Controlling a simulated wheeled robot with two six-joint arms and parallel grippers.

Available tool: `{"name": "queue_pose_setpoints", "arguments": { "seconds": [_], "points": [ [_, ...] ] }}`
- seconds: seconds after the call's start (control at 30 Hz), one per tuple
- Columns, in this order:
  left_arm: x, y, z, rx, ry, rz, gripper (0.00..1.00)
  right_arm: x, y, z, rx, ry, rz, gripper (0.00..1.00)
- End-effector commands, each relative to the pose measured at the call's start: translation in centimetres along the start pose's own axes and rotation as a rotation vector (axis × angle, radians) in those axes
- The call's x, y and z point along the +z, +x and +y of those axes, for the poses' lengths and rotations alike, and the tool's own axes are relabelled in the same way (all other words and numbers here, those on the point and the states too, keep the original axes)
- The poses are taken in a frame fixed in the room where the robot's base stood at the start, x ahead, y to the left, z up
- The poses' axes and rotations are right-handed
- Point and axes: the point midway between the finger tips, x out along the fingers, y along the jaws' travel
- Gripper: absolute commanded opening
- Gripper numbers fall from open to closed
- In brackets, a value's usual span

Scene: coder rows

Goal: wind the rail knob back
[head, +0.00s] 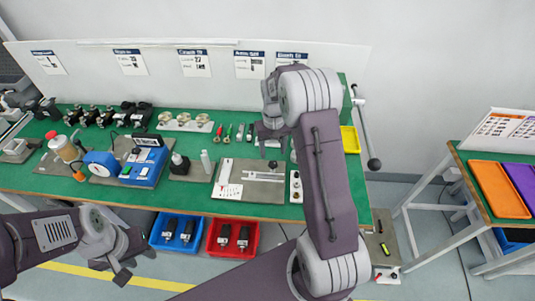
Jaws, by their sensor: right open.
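A grey plate (232,190) with a white rail lies on the green bench, right of the middle. A small dark knob-like part (272,165) shows on the plate's far right side. I cannot tell for sure that it is the rail knob, or how it is turned. My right gripper (270,141) is open, pointing down just above and beyond this part. It looks empty, and I cannot tell whether it touches anything. My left gripper (134,268) hangs low in front of the bench, away from the plate.
A yellow tray (350,140) is at the right end. A side table holds an orange tray (499,190).

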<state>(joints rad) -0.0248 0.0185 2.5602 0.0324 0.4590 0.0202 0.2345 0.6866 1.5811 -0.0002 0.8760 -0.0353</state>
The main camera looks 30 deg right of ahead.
Motion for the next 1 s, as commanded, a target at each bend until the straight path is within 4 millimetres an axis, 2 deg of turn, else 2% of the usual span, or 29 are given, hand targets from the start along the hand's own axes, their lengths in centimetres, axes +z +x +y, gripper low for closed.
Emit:
{"name": "queue_pose_setpoints", "arguments": {
  "seconds": [0.17,0.27,0.5,0.6,0.73,0.97,1.0],
  "points": [
    [0.0,0.0,0.0,0.0,0.0,0.0,0.36,0.0,0.3,0.1,0.0,0.002,-0.001,0.55],
    [0.0,0.0,0.0,0.0,0.0,0.0,0.36,0.1,1.8,0.1,0.0,0.002,-0.003,0.55],
    [0.0,-0.1,0.0,0.0,0.0,0.0,0.36,0.1,6.7,0.1,0.0,0.002,-0.003,0.55],
    [0.0,-0.1,0.0,0.0,0.0,0.0,0.36,0.1,8.1,0.1,0.0,0.002,-0.001,0.55],
    [0.0,-0.1,0.0,0.0,0.0,0.0,0.36,0.0,8.9,0.1,0.0,0.002,0.002,0.55],
    [0.0,-0.1,0.0,0.0,0.0,0.0,0.36,0.0,9.0,0.1,0.0,0.002,0.002,0.55],
    [0.0,-0.1,0.0,0.0,0.0,0.0,0.36,0.0,9.0,0.1,0.0,0.002,0.002,0.44]
  ]
}}
